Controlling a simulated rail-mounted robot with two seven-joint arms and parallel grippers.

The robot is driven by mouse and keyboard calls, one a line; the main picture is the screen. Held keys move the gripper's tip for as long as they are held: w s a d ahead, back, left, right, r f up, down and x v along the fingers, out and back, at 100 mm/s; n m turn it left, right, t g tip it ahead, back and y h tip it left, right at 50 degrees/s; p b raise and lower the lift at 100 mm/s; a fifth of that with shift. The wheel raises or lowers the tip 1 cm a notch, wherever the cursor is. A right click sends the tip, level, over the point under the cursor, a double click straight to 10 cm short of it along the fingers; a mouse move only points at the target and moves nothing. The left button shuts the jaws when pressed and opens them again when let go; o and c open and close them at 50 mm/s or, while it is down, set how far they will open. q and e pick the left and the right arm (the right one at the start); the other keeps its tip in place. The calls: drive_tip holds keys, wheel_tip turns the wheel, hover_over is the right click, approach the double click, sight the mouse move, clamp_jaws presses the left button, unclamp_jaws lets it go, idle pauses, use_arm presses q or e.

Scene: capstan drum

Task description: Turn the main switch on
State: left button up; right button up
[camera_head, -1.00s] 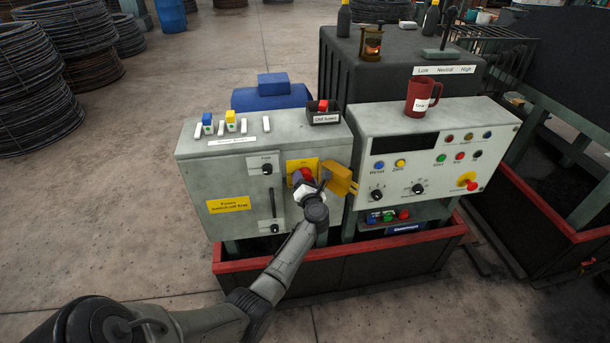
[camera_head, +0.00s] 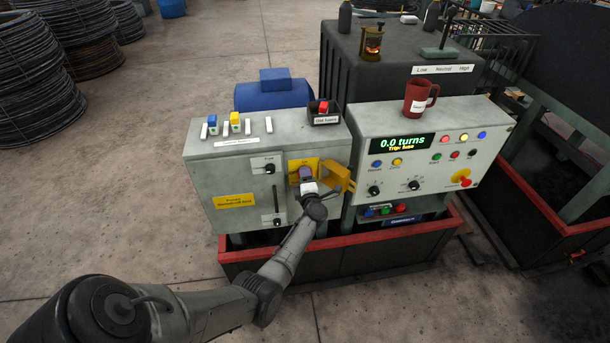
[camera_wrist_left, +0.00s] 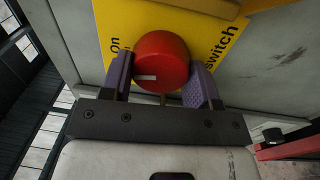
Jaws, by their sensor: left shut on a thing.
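The main switch is a round red knob (camera_wrist_left: 162,60) on a yellow plate (camera_wrist_left: 205,30) printed "On" and "switch". In the wrist view a white mark lies low on the left of its face, on the "On" side. My left gripper (camera_wrist_left: 163,88) has its two purple fingers on either side of the knob, shut on it. In the head view the gripper (camera_head: 306,173) is at the plate on the left cabinet (camera_head: 225,178), and it hides most of the knob. My right gripper is not in view.
The right panel's display (camera_head: 402,144) is lit and reads "0.0 turns" and "Trip: fuse". Lamps (camera_head: 463,137) above its right side glow. An open yellow flap (camera_head: 340,178) is just right of the gripper. A red mug (camera_head: 417,98) stands on the right panel.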

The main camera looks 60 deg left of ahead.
use_arm(q)
drive_tip(key=shift+m+p, duration=0.55)
drive_tip(key=shift+m, duration=0.65)
drive_tip(key=o, duration=0.9)
drive_tip(key=shift+s+d, duration=0.1)
drive_tip(key=shift+p+v, duration=0.85)
drive_tip(key=shift+v, duration=5.9)
